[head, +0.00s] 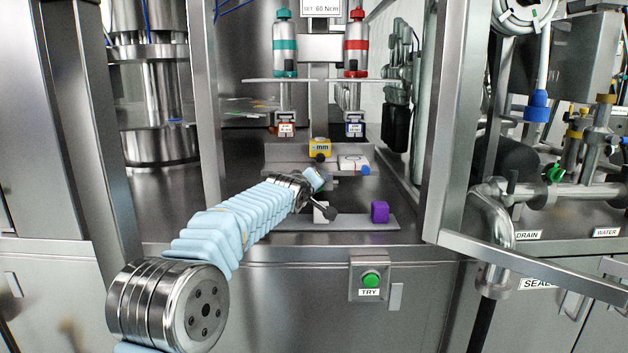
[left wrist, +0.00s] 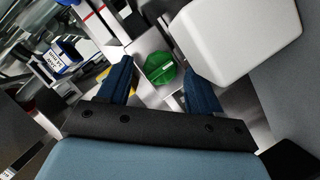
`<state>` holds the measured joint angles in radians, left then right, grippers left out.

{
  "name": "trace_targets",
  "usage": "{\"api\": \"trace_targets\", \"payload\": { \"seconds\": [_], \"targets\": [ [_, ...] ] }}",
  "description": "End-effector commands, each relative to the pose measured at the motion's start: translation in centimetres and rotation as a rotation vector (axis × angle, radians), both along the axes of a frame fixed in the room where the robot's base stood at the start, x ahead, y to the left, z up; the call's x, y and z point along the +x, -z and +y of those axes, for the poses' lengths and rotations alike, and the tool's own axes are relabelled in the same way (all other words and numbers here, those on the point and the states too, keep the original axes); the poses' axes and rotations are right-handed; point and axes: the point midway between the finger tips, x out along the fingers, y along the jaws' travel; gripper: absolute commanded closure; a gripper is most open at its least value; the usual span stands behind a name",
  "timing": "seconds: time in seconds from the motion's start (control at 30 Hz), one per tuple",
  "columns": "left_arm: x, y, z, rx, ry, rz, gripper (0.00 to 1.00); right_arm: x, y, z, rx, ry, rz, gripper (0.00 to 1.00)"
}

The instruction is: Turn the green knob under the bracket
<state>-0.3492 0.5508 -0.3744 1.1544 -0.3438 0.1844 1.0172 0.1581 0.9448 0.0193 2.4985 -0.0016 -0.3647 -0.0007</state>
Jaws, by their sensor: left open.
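In the head view my left gripper (head: 316,180) reaches in under the shelf at the middle of the station. The knob is hidden there behind the arm. My right gripper is not in view.
A large white block (left wrist: 240,35) is close beside the right-hand finger. In the head view a purple cube (head: 380,212) sits on a low plate, right of my gripper. A yellow gauge (head: 320,148) is on the shelf above. Metal posts frame the opening.

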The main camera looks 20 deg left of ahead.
Motion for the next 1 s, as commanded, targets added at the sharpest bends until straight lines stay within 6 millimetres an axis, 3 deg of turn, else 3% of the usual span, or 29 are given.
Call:
{"api": "trace_targets", "payload": {
  "seconds": [0.33,0.7,1.0],
  "targets": [
    [0.48,0.20,0.04,-0.001,0.000,0.000,0.36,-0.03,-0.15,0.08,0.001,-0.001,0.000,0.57],
    [0.46,0.19,0.05,0.000,-0.001,0.001,0.91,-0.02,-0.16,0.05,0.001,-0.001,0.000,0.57],
    [0.46,0.19,-0.08,0.037,0.001,0.013,0.91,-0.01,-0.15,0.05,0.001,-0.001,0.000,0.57]
  ]
}}
